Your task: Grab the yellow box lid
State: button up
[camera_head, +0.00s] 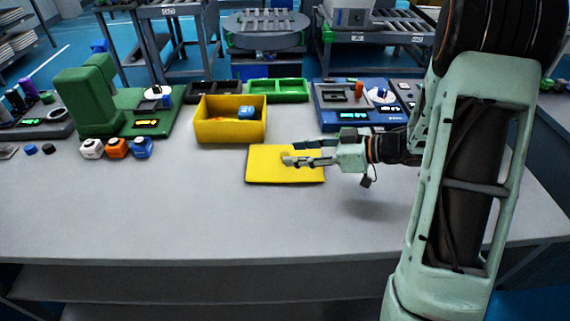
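The yellow box lid (265,172) lies flat on the grey table, in front of and to the right of the open yellow box (217,132). The box holds a small blue item (246,112). My gripper (288,160) reaches in from the right, with its fingers over the middle of the lid. My gripper hides part of the lid's right half.
A green machine (88,97) stands at the left, with white, orange and blue small blocks (117,148) before it. Green (278,97) and black (219,100) trays and a blue panel device (356,117) stand behind. The table's front (180,220) is clear.

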aim_at(287, 154)
jog(key=x, duration=0.2)
jog(key=b+x, duration=0.1)
jog(key=x, duration=0.1)
jog(key=shift+d+f, duration=0.2)
jog(key=shift+f, duration=0.15)
jog(key=shift+w+a, duration=0.2)
jog(key=shift+a, duration=0.1)
jog(key=shift+c, duration=0.5)
grip_shut()
